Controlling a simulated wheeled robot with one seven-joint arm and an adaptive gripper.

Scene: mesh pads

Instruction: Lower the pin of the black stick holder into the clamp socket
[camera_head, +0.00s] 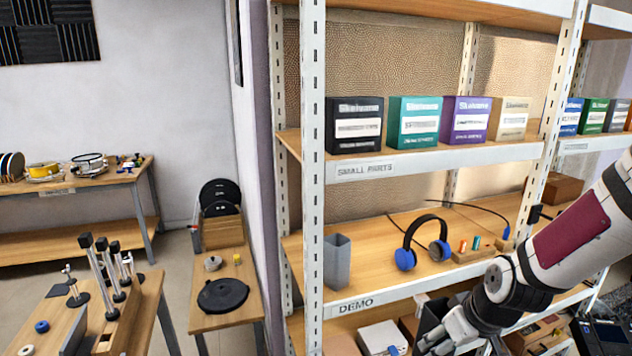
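My gripper (434,342) is at the bottom, right of centre, in front of the shelf unit's lower level. Its fingers are small and partly cut off by the frame edge, so I cannot tell whether they are open or shut. A dark, box-like object (431,314) shows right behind the fingers. I cannot tell whether it is the black stick holder or whether my gripper touches it. A small silver clamp-like piece with a black base (72,288) stands on the front left table. I cannot make out a socket on it. No pin is visible.
The shelf unit's DEMO shelf (375,292) holds a grey open holder (337,262), headphones (424,244) and a wooden block. Coloured boxes (414,122) stand above. Silver rods with black tops (104,268) rise from the front left table. A bench (222,292) bears a black disc.

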